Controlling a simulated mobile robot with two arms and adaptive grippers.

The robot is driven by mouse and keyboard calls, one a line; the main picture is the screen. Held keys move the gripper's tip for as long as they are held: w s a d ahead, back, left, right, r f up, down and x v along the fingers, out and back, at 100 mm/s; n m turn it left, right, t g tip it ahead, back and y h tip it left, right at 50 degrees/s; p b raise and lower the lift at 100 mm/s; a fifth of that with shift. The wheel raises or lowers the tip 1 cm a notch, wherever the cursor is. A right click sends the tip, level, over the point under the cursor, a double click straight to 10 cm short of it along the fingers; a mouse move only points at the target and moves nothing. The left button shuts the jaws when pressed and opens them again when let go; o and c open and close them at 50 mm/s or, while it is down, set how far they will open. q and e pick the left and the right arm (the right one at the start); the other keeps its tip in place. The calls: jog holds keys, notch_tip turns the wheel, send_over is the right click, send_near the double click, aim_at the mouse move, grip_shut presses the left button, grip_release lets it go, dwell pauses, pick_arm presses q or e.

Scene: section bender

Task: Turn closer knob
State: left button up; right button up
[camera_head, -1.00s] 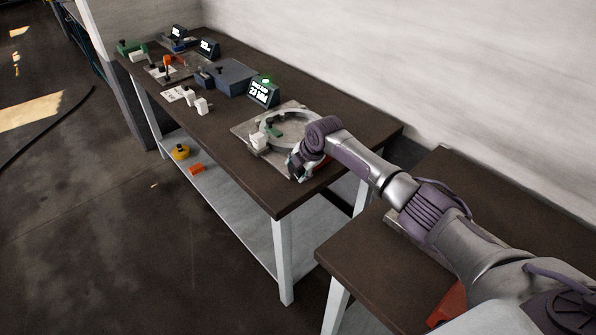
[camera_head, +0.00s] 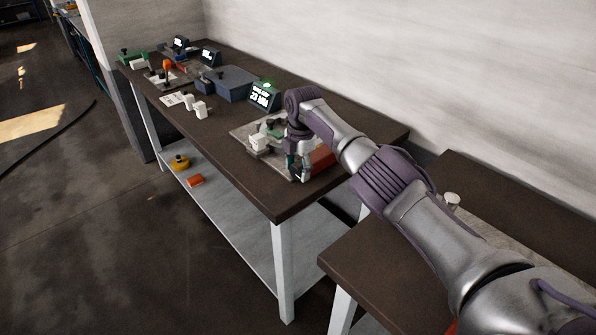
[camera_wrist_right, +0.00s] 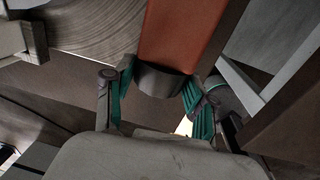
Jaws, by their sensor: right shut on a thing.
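The bender (camera_head: 250,128) sits on a flat plate near the front end of the long dark bench in the head view. A red-orange part (camera_head: 322,159) of it shows just right of my right gripper (camera_head: 297,172). In the right wrist view, this red-orange part (camera_wrist_right: 180,35) ends in a dark grey rounded knob (camera_wrist_right: 160,80). The two teal-padded fingers of my right gripper (camera_wrist_right: 155,95) are shut on the knob, one on each side. In the head view, my gripper and wrist hide the knob and much of the bender. My left gripper is out of view.
A small screen (camera_head: 264,97) with a green light stands behind the bender. A blue-grey box (camera_head: 231,83) and white blocks (camera_head: 194,106) lie farther along the bench. A second table (camera_head: 345,262) stands at the front right. A pale wall runs behind.

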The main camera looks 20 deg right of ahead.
aim_at(301, 167)
jog(key=o, duration=1.2)
jog(key=shift+c, duration=0.2)
notch_tip(301, 167, up, 12)
jog(key=s, duration=0.1)
jog(key=shift+d, duration=0.2)
